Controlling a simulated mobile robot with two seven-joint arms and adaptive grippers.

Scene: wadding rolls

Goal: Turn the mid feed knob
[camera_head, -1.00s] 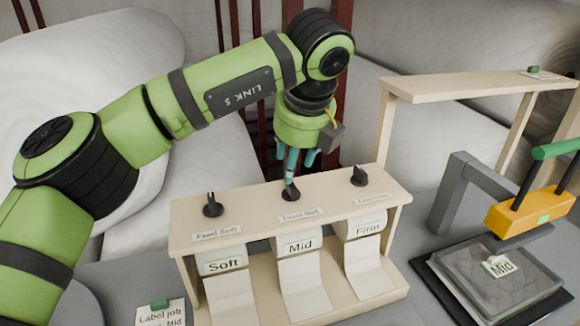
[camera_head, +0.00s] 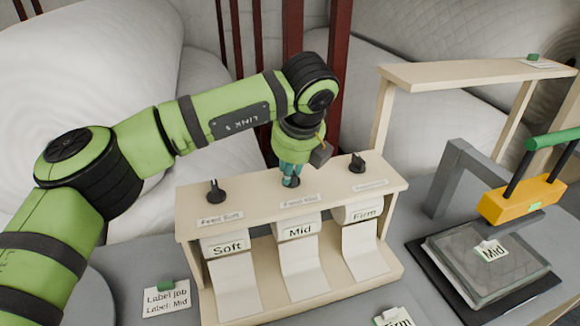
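The wooden feed stand (camera_head: 240,206) has three black knobs on its top. The mid feed knob (camera_head: 292,183) is the middle one, above the Mid roll (camera_head: 300,232), and is mostly hidden by my gripper. My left gripper (camera_head: 290,178) points down with its teal fingertips right at the mid knob. I cannot tell whether the fingers are closed on it. The soft feed knob (camera_head: 216,192) and the firm feed knob (camera_head: 357,163) stand free on either side. My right gripper is not in view.
A press with an orange head (camera_head: 522,200) and green handle stands at the right, over a clear tray (camera_head: 500,275) with a Mid label. A wooden shelf (camera_head: 470,73) stands behind it. A Firm card (camera_head: 395,316) lies in front.

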